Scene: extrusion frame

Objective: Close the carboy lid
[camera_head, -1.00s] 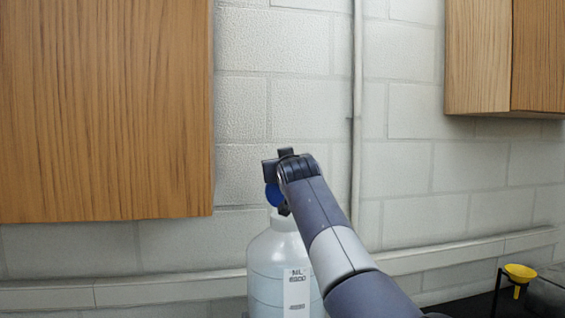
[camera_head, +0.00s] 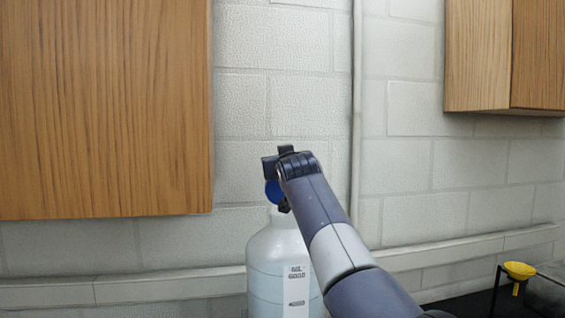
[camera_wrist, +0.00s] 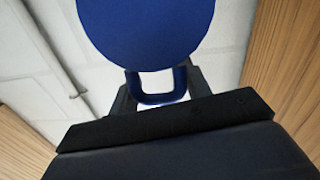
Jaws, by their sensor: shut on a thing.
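The carboy (camera_head: 272,258) is a translucent white bottle with a graduated label, standing upright below my gripper in the head view. Its blue lid (camera_head: 272,190) is at the neck, partly hidden by my arm. In the wrist view the lid (camera_wrist: 148,28) is a large blue disc seen face-on, with a blue loop (camera_wrist: 157,88) on its edge. My gripper (camera_wrist: 158,105) has its dark fingers around that loop. The head view shows my gripper (camera_head: 279,205) right by the lid and neck. The lid's seating on the neck is hidden.
A wooden cabinet (camera_head: 105,110) hangs on the left and another (camera_head: 478,60) at upper right. A vertical pipe (camera_head: 356,120) runs down the block wall behind the carboy. A yellow funnel (camera_head: 519,271) sits on a stand at lower right.

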